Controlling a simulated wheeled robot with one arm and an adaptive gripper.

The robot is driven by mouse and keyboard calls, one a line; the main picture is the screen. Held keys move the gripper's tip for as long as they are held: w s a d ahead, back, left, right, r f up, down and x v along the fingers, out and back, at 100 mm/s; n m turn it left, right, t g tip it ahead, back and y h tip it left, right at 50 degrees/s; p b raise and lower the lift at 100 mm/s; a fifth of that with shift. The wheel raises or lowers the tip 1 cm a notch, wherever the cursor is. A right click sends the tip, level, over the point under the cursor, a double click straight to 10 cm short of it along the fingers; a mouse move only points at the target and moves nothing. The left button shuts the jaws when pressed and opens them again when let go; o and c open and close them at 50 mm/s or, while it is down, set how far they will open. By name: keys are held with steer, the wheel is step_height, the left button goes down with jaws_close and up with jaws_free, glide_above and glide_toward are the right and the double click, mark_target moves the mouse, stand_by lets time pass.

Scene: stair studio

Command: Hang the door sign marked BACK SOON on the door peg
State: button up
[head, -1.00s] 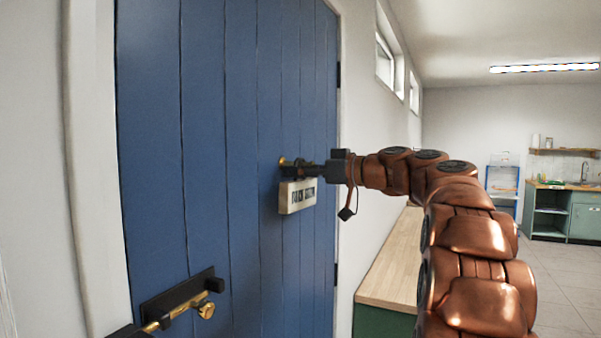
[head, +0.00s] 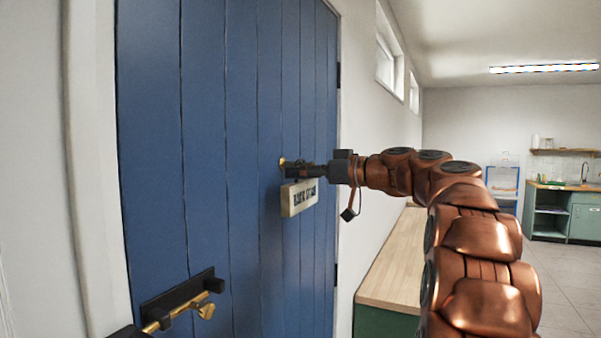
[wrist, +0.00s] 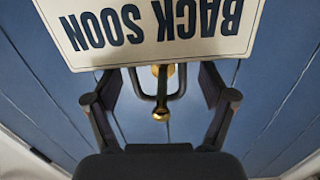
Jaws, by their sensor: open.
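The cream door sign (head: 299,198) hangs close to the blue door, just below my gripper (head: 308,171). In the wrist view the sign (wrist: 150,30) reads BACK SOON upside down and fills the top. The brass peg (head: 283,161) sticks out of the door at the gripper's tip. A dark U-shaped loop (wrist: 148,94) by the sign's edge surrounds the peg area. I cannot tell exactly how the loop rests on the peg.
The blue door (head: 205,130) has a black and brass bolt (head: 190,302) lower left. A wooden-topped counter (head: 392,270) stands right of the door, under my arm. A green cabinet with a sink (head: 570,205) is at the far right. The floor there is clear.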

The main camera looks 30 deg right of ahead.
steer(key=v, duration=1.1)
steer(key=shift+s, duration=0.2)
steer(key=shift+d, duration=0.25)
